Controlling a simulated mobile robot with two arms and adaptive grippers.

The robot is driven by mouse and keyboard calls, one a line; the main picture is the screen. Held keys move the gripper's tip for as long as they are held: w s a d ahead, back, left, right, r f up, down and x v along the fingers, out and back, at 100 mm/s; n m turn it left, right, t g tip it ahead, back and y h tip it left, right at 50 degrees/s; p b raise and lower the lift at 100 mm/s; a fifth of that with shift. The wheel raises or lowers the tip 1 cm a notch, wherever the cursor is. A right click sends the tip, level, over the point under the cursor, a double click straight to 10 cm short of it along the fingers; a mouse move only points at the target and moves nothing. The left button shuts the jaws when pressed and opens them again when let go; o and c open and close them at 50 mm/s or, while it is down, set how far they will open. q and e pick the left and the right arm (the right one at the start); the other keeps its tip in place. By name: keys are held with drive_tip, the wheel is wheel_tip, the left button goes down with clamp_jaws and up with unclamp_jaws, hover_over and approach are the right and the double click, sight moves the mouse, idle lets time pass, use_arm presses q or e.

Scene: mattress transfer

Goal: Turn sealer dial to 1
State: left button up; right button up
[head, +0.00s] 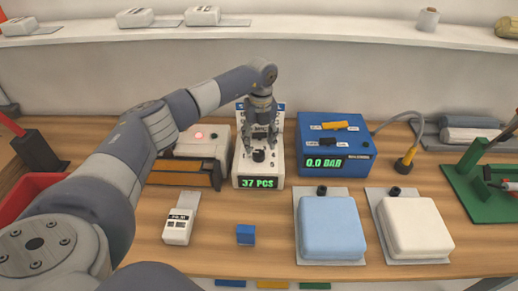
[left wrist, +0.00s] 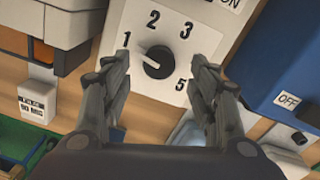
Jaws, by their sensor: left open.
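The dial (head: 258,156) is a round black knob on the white numbered panel (head: 245,168) of a unit whose green display reads "37 PCS". In the left wrist view, the dial (left wrist: 157,62) has a pale pointer line aimed up and left, roughly toward the printed 1 (left wrist: 126,39). Digits 2, 3 and 5 also show; any 4 is hidden behind a finger. My left gripper (head: 262,145) is open over the panel, and in the left wrist view its fingers (left wrist: 160,70) stand on either side of the dial, apart from it. My right gripper is not in view.
A blue box (head: 340,175) reading "0.0 BAR" stands close on the right. A white machine with a red light (head: 200,146) stands close on the left. A blue cube (head: 246,235), a white label device (head: 178,226) and two pads (head: 332,230) (head: 415,228) lie in front.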

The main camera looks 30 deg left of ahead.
sight(260, 152)
use_arm(q)
wheel_tip(260, 152, up, 8)
idle(0.7)
